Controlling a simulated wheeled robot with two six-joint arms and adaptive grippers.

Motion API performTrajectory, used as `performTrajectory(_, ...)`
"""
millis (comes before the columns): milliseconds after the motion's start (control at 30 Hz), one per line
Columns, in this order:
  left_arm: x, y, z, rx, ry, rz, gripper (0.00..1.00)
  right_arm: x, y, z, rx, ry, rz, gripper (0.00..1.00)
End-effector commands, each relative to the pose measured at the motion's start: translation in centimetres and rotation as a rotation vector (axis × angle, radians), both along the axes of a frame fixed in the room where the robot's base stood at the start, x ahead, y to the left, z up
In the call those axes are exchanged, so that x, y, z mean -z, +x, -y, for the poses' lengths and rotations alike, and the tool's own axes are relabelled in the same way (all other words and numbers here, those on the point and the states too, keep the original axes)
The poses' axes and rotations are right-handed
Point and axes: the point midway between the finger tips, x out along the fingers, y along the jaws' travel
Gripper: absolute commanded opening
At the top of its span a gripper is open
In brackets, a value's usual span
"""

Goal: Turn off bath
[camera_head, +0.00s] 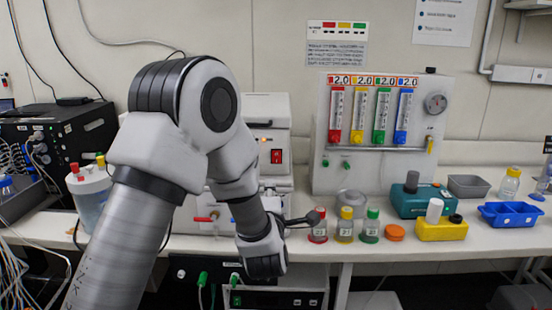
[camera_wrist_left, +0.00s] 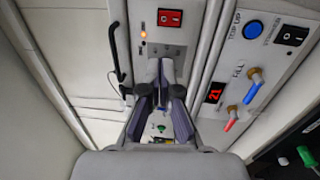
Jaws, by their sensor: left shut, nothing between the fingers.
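The bath (camera_head: 262,108) is a white unit behind my left arm in the head view. A red rocker switch (camera_head: 277,156) sits on its front, with a small orange light to its left. The left wrist view shows the red switch (camera_wrist_left: 170,17) and the lit orange light (camera_wrist_left: 143,38). My left gripper (camera_wrist_left: 161,66) is shut and empty, below the switch in that view and apart from it. In the head view my left wrist hangs low before the bath; the fingers are not clear there. My right gripper is not in view.
Capped bottles (camera_head: 344,226) stand right of my arm. A flowmeter panel (camera_head: 334,178) stands behind.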

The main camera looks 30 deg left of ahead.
Motion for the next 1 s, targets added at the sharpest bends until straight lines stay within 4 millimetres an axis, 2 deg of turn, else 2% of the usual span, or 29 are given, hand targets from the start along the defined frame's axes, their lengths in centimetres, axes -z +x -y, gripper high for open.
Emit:
performTrajectory(167,-0.1,0.4,-0.3,0.0,-0.001,-0.002,0.0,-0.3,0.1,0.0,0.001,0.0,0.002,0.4)
performTrajectory(267,-0.4,1.5,-0.9,0.0,-0.002,-0.001,0.0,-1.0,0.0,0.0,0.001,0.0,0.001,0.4)
performTrajectory(700,-1.8,9.3,-5.8,-0.001,0.0,-0.001,0.0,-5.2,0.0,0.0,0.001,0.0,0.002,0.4)
performTrajectory(833,-1.9,11.0,-6.7,0.0,0.001,-0.003,0.0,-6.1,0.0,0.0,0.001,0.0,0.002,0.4)
performTrajectory(1000,-1.7,11.9,-7.2,0.001,0.001,-0.002,0.0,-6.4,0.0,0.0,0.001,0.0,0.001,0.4)
